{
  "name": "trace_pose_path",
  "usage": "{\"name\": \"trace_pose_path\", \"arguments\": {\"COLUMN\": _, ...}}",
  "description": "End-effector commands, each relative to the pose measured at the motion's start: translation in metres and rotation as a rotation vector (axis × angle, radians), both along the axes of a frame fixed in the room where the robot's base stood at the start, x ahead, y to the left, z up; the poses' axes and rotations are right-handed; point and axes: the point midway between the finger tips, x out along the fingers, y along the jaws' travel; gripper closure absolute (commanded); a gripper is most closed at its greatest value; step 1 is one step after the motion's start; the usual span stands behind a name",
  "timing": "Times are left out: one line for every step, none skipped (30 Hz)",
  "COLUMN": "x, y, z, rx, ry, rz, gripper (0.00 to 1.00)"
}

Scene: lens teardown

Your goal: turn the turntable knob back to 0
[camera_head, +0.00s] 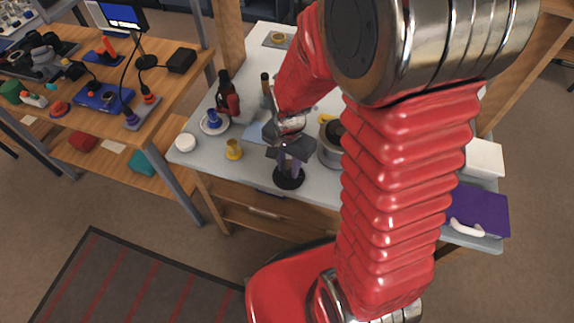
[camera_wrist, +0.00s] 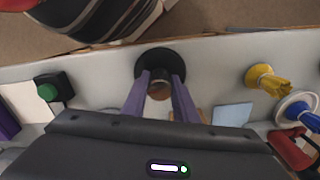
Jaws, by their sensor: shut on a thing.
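The turntable (camera_head: 289,183) is a round black disc near the front edge of the white bench. It also shows at the top middle of the wrist view (camera_wrist: 146,64). Its knob (camera_wrist: 160,90) is a brownish cylinder standing on the disc. My gripper (camera_head: 290,170) reaches down over it, its two purple fingers (camera_wrist: 161,80) on either side of the knob and shut on it. In the head view the fingers hide most of the knob. I cannot read any scale or the 0 mark in either view.
A yellow part (camera_head: 233,149) and a white round piece (camera_head: 186,142) stand left along the front edge. A blue part on a white dish (camera_head: 213,122) is behind them.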

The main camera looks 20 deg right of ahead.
Motion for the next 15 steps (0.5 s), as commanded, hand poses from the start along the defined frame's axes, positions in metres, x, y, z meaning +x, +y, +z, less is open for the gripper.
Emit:
{"name": "trace_pose_path", "arguments": {"x": 0.0011, "y": 0.0007, "z": 0.0004, "rx": 0.001, "ry": -0.003, "rz": 0.0, "gripper": 0.85}}
{"name": "trace_pose_path", "arguments": {"x": 0.0012, "y": 0.0007, "z": 0.0004, "rx": 0.001, "ry": -0.003, "rz": 0.0, "gripper": 0.88}}
{"name": "trace_pose_path", "arguments": {"x": 0.0013, "y": 0.0008, "z": 0.0004, "rx": 0.001, "ry": -0.003, "rz": 0.0, "gripper": 0.9}}
{"name": "trace_pose_path", "arguments": {"x": 0.0014, "y": 0.0008, "z": 0.0005, "rx": 0.001, "ry": -0.003, "rz": 0.0, "gripper": 0.92}}
{"name": "trace_pose_path", "arguments": {"x": 0.0014, "y": 0.0009, "z": 0.0005, "rx": 0.0, "ry": -0.004, "rz": 0.0, "gripper": 0.95}}
{"name": "trace_pose_path", "arguments": {"x": 0.0015, "y": 0.0082, "z": 0.0005, "rx": 0.001, "ry": -0.004, "rz": 0.005, "gripper": 0.96}}
{"name": "trace_pose_path", "arguments": {"x": 0.0016, "y": 0.0054, "z": 0.0006, "rx": 0.001, "ry": -0.004, "rz": 0.001, "gripper": 0.96}}
{"name": "trace_pose_path", "arguments": {"x": 0.0017, "y": 0.0044, "z": 0.0006, "rx": 0.001, "ry": -0.004, "rz": 0.001, "gripper": 0.96}}
{"name": "trace_pose_path", "arguments": {"x": 0.002, "y": 0.0036, "z": 0.0007, "rx": 0.002, "ry": -0.005, "rz": 0.002, "gripper": 0.96}}
{"name": "trace_pose_path", "arguments": {"x": 0.0021, "y": 0.0033, "z": 0.0007, "rx": 0.002, "ry": -0.005, "rz": 0.003, "gripper": 0.96}}
{"name": "trace_pose_path", "arguments": {"x": 0.0023, "y": 0.003, "z": 0.0008, "rx": 0.002, "ry": -0.006, "rz": 0.003, "gripper": 0.96}}
{"name": "trace_pose_path", "arguments": {"x": 0.0024, "y": 0.0027, "z": 0.0008, "rx": 0.001, "ry": -0.007, "rz": 0.004, "gripper": 0.96}}
{"name": "trace_pose_path", "arguments": {"x": 0.0026, "y": 0.0026, "z": 0.0009, "rx": 0.001, "ry": -0.007, "rz": 0.004, "gripper": 0.96}}
{"name": "trace_pose_path", "arguments": {"x": 0.0028, "y": 0.0025, "z": 0.0009, "rx": 0.002, "ry": -0.007, "rz": 0.005, "gripper": 0.96}}
{"name": "trace_pose_path", "arguments": {"x": 0.0029, "y": 0.0022, "z": 0.001, "rx": 0.002, "ry": -0.007, "rz": 0.005, "gripper": 0.96}}
